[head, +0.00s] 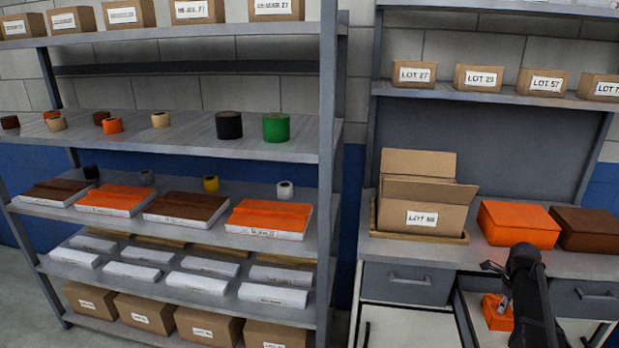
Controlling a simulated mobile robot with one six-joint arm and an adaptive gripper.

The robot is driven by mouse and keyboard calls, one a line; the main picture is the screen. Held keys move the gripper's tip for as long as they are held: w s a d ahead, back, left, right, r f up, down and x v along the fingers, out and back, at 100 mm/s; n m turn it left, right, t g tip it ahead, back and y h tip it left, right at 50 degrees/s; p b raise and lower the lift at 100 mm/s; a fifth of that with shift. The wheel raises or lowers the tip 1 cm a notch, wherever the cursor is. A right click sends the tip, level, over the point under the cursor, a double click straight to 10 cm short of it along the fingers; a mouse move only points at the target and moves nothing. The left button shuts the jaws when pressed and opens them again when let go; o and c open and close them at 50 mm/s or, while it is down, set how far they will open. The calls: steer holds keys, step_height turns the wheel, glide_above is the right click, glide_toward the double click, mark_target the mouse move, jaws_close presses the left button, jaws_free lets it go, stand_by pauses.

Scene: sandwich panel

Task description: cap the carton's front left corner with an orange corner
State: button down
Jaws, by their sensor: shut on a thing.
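An open cardboard carton (422,217) marked with a LOT label stands on a shallow tray (458,240) on the workbench, its flaps raised. No orange cap shows on the carton's visible corners. My gripper (502,298) is below and to the right of the carton, over the open drawer. It is shut on a small orange piece (496,314), which looks like the orange corner. My dark arm hides part of the drawer. Whether the piece touches the drawer floor I cannot tell.
An orange box (518,224) and a brown box (586,229) sit right of the carton. The open drawer (470,322) juts out below the bench. A shelving rack (327,150) with tapes, packs and boxes stands at left. Small boxes line the shelf above the bench.

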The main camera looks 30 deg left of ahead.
steer(key=shift+r+p, duration=2.9)
steer(key=shift+r, duration=0.25)
steer(key=shift+f+b, duration=0.75)
steer(key=shift+b, duration=0.05)
steer(key=shift+a, duration=0.1)
